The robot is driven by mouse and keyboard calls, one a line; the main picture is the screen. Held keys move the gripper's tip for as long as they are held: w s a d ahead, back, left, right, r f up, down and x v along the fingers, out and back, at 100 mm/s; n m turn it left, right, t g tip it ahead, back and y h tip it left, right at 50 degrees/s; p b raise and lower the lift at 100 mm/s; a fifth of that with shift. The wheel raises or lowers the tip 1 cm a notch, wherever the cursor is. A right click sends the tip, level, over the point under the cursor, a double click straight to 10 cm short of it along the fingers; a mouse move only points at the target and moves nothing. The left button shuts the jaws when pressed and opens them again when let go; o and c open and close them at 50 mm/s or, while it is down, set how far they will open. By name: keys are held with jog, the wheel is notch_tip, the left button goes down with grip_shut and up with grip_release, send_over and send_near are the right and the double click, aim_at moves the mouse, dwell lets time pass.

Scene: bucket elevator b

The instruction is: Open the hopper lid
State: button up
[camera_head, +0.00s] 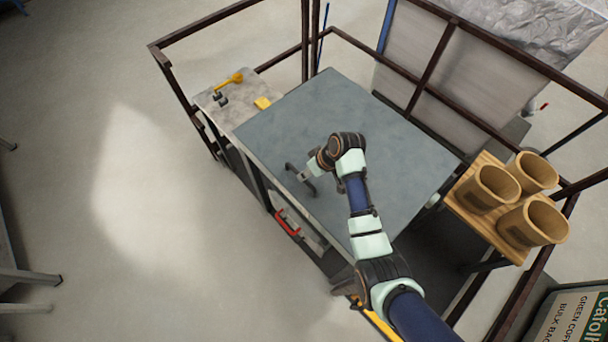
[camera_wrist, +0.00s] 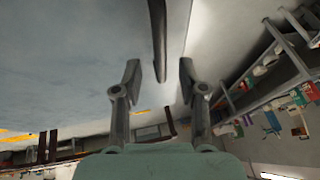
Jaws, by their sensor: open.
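The hopper lid (camera_head: 300,115) is a large flat grey-blue panel in the middle of the head view. It lies flat over the hopper, and its pale surface fills the left of the wrist view (camera_wrist: 60,60). A dark bar handle (camera_head: 292,170) stands near the lid's left edge. In the wrist view the handle (camera_wrist: 158,40) runs down between the two fingers. My gripper (camera_head: 304,176) is at the handle; in the wrist view its fingertips (camera_wrist: 160,72) are open, one on each side of the bar. I cannot tell whether either finger touches it.
A dark frame of rails surrounds the hopper. A wooden shelf with several tan buckets (camera_head: 490,188) stands at right. A small side table (camera_head: 235,108) with yellow items is at upper left. A red handle (camera_head: 287,223) is below the lid edge. Open floor lies left.

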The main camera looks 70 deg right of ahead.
jog(key=x, duration=0.3)
jog(key=shift+w+f, duration=0.1)
jog(key=shift+f, duration=0.1)
grip_shut()
